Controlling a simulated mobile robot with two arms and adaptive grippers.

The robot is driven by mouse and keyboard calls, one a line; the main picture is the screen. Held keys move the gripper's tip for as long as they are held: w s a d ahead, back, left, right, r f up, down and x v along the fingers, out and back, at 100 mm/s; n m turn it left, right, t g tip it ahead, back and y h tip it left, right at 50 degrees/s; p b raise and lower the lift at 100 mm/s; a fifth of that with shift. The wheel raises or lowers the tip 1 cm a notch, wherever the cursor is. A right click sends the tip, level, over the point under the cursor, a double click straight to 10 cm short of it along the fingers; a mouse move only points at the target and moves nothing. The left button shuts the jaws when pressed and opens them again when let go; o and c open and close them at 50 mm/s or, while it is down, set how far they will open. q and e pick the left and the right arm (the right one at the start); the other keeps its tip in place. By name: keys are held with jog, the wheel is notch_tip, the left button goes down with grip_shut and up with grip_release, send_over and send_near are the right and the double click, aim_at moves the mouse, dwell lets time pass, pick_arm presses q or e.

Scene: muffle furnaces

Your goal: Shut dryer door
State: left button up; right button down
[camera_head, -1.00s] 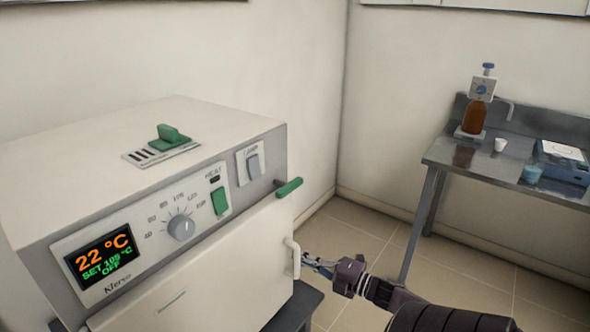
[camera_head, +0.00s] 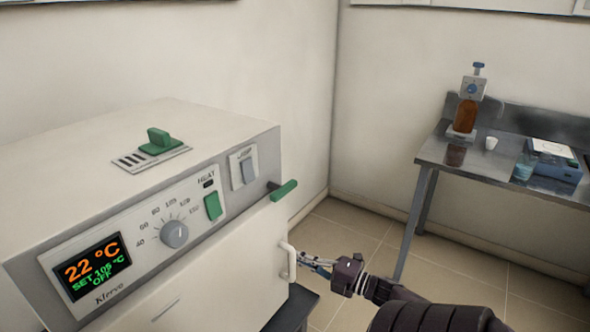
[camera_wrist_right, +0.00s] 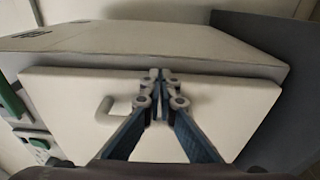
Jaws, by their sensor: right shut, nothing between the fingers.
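The dryer (camera_head: 150,190) is a cream box with a grey control panel at the left of the head view. Its white door (camera_head: 215,275) lies against the front or very close to it; I cannot tell whether it is fully shut. The door's white handle (camera_head: 289,262) is near its right edge; it also shows in the wrist view (camera_wrist_right: 106,108). A green lever (camera_head: 284,190) sticks out above the door. My right gripper (camera_head: 306,262) is shut and empty, its tips at the door beside the handle, not around it; in the wrist view its tips (camera_wrist_right: 160,80) meet before the door. My left gripper is not in view.
A metal table (camera_head: 437,150) at the right holds a brown bottle dispenser (camera_head: 466,114), a small white cup (camera_head: 491,143) and a blue device (camera_head: 556,168). Tiled floor (camera_head: 350,235) lies open between it and the dryer. The display reads 22 °C, OFF.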

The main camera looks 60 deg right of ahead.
jog(key=s, duration=1.2)
jog(key=s+a+f+m+g+h, duration=0.2)
jog(key=f+m+g, duration=0.15)
jog(key=f, duration=0.65)
jog(key=s+a+f+m+g+h, duration=0.1)
jog(key=s+a+f+m+g, duration=0.2)
jog(key=f, duration=0.8)
jog(key=s+a+f+m+g+h, duration=0.2)
jog(key=f+m, duration=0.3)
jog(key=f, duration=0.5)
jog(key=s+a+f+m+g+y, duration=0.1)
jog(key=s+a+f+g, duration=0.2)
jog(key=a, duration=0.6)
jog(key=s+a+f+m+g+y, duration=0.1)
jog(key=s+a+f+m+g, duration=0.1)
jog(key=s+a+f, duration=0.5)
jog(key=s+a+f+m+g+y, duration=0.1)
jog(key=s+a+f, duration=0.4)
jog(key=a, duration=0.5)
notch_tip(320, 180, down, 2)
jog(key=m+g, duration=0.1)
jog(key=g, duration=0.1)
jog(key=shift+s+a+f+g+p, duration=0.25)
jog(key=shift+a+g+p, duration=0.1)
jog(key=shift+p, duration=0.05)
jog(key=shift+s, duration=0.1)
